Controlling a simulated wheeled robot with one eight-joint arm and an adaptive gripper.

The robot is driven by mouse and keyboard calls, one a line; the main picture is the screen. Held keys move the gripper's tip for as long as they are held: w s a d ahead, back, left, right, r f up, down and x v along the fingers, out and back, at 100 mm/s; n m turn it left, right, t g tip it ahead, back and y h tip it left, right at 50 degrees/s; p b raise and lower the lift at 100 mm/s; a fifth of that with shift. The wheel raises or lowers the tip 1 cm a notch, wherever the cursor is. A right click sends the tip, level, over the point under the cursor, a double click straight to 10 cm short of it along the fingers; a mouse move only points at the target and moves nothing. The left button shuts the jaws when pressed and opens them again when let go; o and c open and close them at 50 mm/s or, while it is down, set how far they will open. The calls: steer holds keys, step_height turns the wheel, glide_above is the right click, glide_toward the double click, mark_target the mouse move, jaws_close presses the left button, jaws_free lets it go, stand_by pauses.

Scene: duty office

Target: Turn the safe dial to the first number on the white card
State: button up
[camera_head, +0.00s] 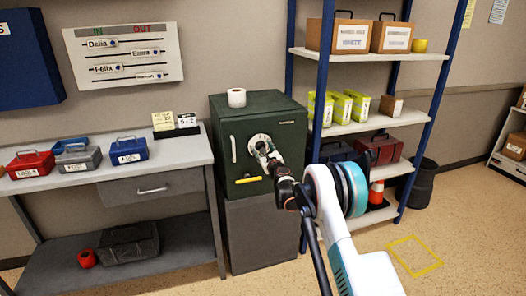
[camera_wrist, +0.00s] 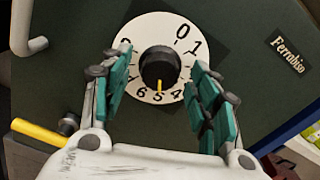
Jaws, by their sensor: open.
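The safe (camera_head: 285,112) is a dark green box on a grey cabinet, with a round white dial (camera_head: 259,141) on its door. In the wrist view the dial (camera_wrist: 146,28) shows 0 and 1 at the top and 6, 5, 4 at the bottom. Its black centre knob (camera_wrist: 158,66) has a yellow mark pointing down at about 5. My gripper (camera_wrist: 160,58) is open, its green-padded fingers on either side of the knob with gaps visible. A white card (camera_head: 187,121) in a black stand on the desk seems to read "5-2", but it is small.
A yellowish card (camera_head: 162,121) stands beside the white card. The safe has a white handle (camera_head: 234,149), a yellow bar (camera_head: 248,180) below the dial and a white roll (camera_head: 236,97) on top. A blue-posted shelf (camera_head: 370,56) stands close on the right.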

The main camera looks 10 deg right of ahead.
steer(key=shift+s, duration=0.1)
steer(key=s+d, duration=0.2)
steer(key=s, duration=0.9)
steer(key=shift+s, duration=0.35)
